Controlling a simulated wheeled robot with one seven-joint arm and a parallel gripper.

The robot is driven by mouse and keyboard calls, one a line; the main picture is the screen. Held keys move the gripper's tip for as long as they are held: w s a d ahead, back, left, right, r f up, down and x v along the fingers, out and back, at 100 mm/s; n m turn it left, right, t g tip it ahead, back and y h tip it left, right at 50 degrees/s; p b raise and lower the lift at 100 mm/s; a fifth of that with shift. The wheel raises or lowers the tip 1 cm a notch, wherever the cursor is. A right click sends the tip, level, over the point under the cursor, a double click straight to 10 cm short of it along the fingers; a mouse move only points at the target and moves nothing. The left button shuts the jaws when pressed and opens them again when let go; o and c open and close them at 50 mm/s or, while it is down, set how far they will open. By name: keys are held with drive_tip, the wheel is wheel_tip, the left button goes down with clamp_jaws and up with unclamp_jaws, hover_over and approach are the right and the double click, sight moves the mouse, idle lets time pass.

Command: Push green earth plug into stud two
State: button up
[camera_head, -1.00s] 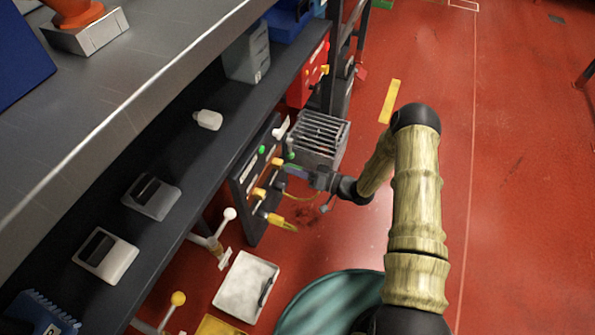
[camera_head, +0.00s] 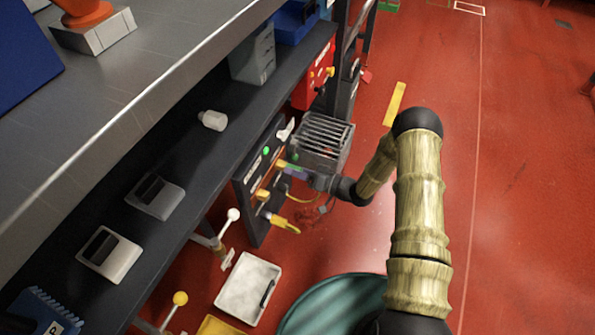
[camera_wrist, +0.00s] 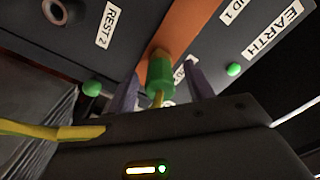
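The green earth plug (camera_wrist: 160,72) shows in the wrist view with its green-yellow cable running down from it. Its far end is against or very near an orange-brown bar (camera_wrist: 176,30) on the panel; I cannot tell how deep it sits. My gripper (camera_wrist: 163,72) has one purple-grey finger on each side of the plug, with visible gaps. In the head view my gripper (camera_head: 296,172) is close to the front of the dark panel (camera_head: 248,200). The wrist view shows the labels "REST 2" and "EARTH". The stud end is hidden.
Green round knobs (camera_wrist: 233,69) sit on the panel. Yellow plugs (camera_head: 283,223) stick out lower on it. A grey grille box (camera_head: 322,140) stands right behind my gripper. A white tray (camera_head: 248,288) lies on the floor. The red floor to the right is clear.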

drive_tip(key=p+v, duration=0.6)
drive_tip(key=v, duration=1.1)
drive_tip(key=shift+d, duration=0.2)
